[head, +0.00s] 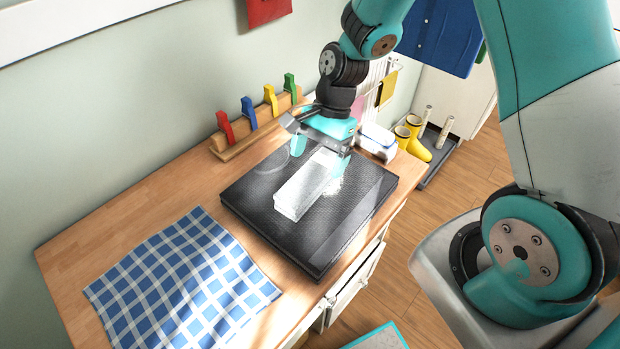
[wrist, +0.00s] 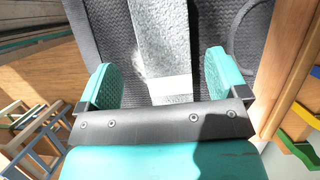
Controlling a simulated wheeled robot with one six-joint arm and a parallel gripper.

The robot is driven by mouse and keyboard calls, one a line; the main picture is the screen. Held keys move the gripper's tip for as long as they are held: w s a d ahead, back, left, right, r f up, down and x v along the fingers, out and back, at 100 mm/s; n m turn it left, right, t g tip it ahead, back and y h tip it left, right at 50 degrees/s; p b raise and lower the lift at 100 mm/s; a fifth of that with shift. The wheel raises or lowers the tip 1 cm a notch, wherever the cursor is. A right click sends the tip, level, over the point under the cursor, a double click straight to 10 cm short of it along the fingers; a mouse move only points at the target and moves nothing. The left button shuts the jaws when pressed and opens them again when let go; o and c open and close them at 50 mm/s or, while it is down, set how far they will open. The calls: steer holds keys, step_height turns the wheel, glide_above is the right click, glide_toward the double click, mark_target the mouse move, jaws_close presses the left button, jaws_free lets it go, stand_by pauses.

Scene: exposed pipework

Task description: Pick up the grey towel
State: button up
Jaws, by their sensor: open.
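The grey towel (head: 300,192) is a pale, folded, long strip lying on a black ribbed mat (head: 345,215) on the wooden counter. My gripper (head: 321,156) is over the towel's far end, pointing down. In the wrist view the towel (wrist: 163,45) runs between the two teal fingers of my open gripper (wrist: 160,80), with dark mat showing on either side. The fingers look apart from the towel. Its far end is partly hidden by my gripper; I cannot tell the exact height of the fingertips above the mat.
A blue-and-white checked cloth (head: 185,285) lies on the counter at the left. A wooden rack (head: 250,128) with coloured clips stands along the wall. A white-and-blue object (head: 378,142) sits at the counter's far end. A drawer (head: 352,285) is below.

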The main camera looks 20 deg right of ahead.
mark_target(310, 175)
steer(key=shift+a+p+x, duration=0.1)
steer(key=shift+p+x, duration=0.35)
steer(key=shift+x, duration=0.85)
steer(key=shift+a+p+x, duration=0.15)
steer(key=shift+p+x, duration=0.3)
steer(key=shift+x, duration=0.9)
steer(key=shift+w+r, duration=0.1)
steer(key=shift+w, duration=0.1)
steer(key=c, duration=1)
steer(key=shift+c, duration=0.2)
